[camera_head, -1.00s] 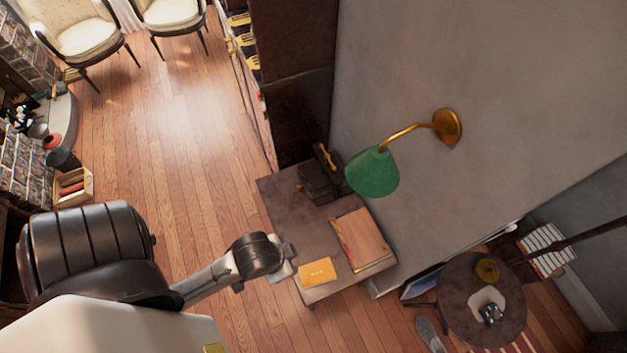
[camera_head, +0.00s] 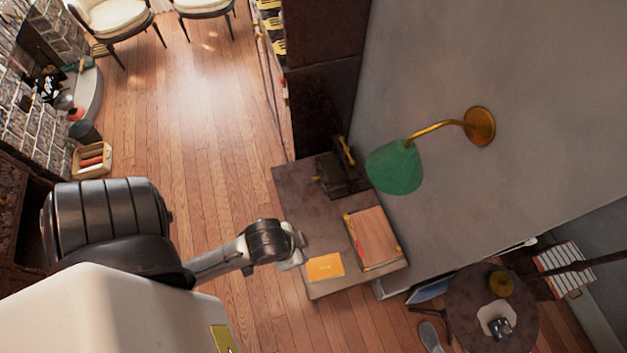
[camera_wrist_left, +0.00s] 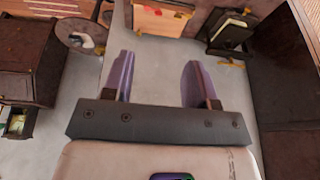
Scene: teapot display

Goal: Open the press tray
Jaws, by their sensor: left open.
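A dark press-like device (camera_head: 338,174) with a brass-coloured bar stands at the back of a small side table (camera_head: 310,215), against the wall. It appears to be the dark frame with a pale, yellow-edged insert in the left wrist view (camera_wrist_left: 230,30), at upper right. I cannot make out whether its tray is open. My left gripper (camera_head: 296,245) is by the table's left edge, apart from the device. In the left wrist view its two purple fingers (camera_wrist_left: 158,82) are spread, with nothing between them. My right gripper is not in view.
A flat wooden case (camera_head: 374,238) and a yellow book (camera_head: 325,267) lie on the side table. A green wall lamp (camera_head: 395,167) hangs over its right side. A round table (camera_head: 520,310) stands at lower right.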

